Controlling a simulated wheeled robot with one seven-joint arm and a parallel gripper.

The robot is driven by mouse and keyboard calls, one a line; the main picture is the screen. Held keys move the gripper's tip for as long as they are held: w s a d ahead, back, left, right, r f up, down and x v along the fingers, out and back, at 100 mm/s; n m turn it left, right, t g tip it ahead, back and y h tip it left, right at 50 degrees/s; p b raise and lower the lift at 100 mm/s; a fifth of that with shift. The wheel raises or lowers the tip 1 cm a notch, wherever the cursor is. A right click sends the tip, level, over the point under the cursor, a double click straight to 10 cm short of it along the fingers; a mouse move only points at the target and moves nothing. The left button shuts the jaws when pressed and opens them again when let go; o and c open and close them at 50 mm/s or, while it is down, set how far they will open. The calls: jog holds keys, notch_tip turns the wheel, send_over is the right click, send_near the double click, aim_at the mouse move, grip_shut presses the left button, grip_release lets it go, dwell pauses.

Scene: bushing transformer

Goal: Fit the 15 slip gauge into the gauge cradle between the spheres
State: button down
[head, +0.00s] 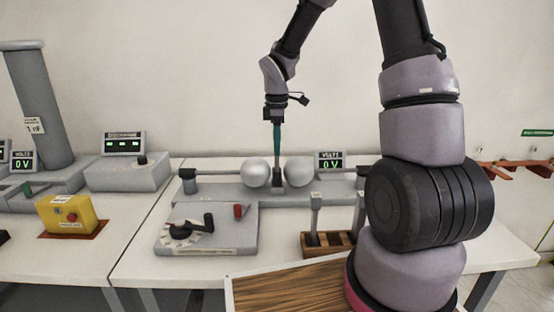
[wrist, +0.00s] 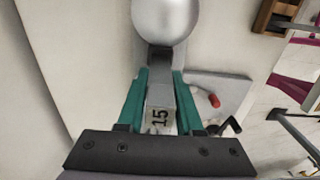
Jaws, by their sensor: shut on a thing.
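My gripper (head: 277,148) points straight down above the gap between two silver spheres, the left sphere (head: 256,172) and the right sphere (head: 299,170). In the wrist view, its green fingers are shut on the slip gauge (wrist: 160,117), a grey bar marked 15. The gauge hangs down toward the dark gauge cradle (head: 279,183) between the spheres. One sphere (wrist: 166,17) shows just beyond the fingertips in the wrist view. I cannot tell whether the gauge's lower end is seated in the cradle or just above it.
A wooden rack (head: 318,250) with upright gauges stands front right. A grey control box (head: 205,232) with a dial and red knob stands front left. A volts display (head: 330,160) is behind the right sphere. A yellow box (head: 68,214) sits on the left table.

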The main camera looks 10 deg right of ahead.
aim_at(277, 158)
jog(key=shift+f, duration=2.3)
jog(key=c, duration=0.6)
grip_release()
jog(key=shift+f, duration=0.15)
jog(key=shift+o, duration=0.2)
